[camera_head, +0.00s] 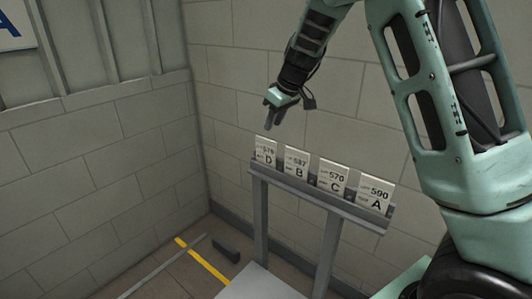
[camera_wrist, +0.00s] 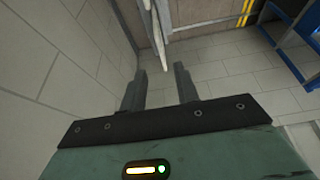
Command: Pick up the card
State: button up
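Several white cards stand in a row on a grey rack (camera_head: 345,207) in the head view: card D (camera_head: 265,150) at the left end, then card B (camera_head: 296,161), card C (camera_head: 332,178) and card A (camera_head: 374,193) at the right end. My gripper (camera_head: 270,123) hangs just above card D in the picture, apart from it. I cannot make out any card face in the wrist view.
Block walls (camera_head: 90,170) meet in a corner behind and left of the rack. A yellow floor stripe (camera_head: 202,262) and a dark block (camera_head: 226,250) lie below it. The wrist view shows a blue frame (camera_wrist: 298,45) at the upper right.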

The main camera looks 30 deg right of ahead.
aim_at(266, 143)
jog(key=x, duration=0.3)
jog(key=shift+w+f+p, duration=0.1)
jog(key=shift+f+p, duration=0.15)
jog(key=shift+p, duration=0.15)
jog(key=shift+s+p+x, duration=0.1)
jog(key=shift+p+x, duration=0.55)
jog(key=shift+x, duration=0.75)
jog(key=shift+s+p+x, duration=0.15)
jog(key=shift+p+x, duration=0.5)
jog(key=shift+x, duration=0.75)
grip_shut()
